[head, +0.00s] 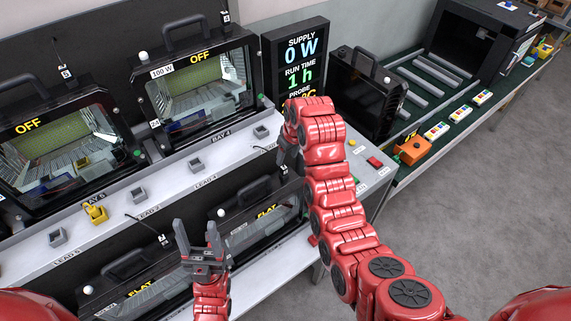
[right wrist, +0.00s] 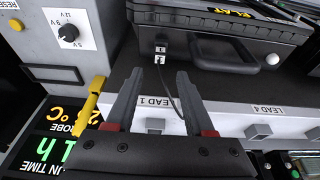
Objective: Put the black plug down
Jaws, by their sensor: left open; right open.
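A thin black cable (right wrist: 172,88) runs from the front of a black case and passes between my right fingers in the right wrist view. My right gripper (right wrist: 160,75) is open, over the shelf edge by the LEAD 1 label (right wrist: 157,102); no object shows clamped in it. In the head view its fingers are mostly hidden by my red arm. My left gripper (head: 196,232) is open and empty, in front of the lower floodlight cases marked FLAT.
The grey shelf (head: 170,185) carries several small grey sockets (head: 138,194) and a yellow clip-like part (head: 95,213). Floodlight housings (head: 200,85) stand behind it. A display (head: 300,65) reads 0 W. An orange box (head: 412,150) sits on the right bench.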

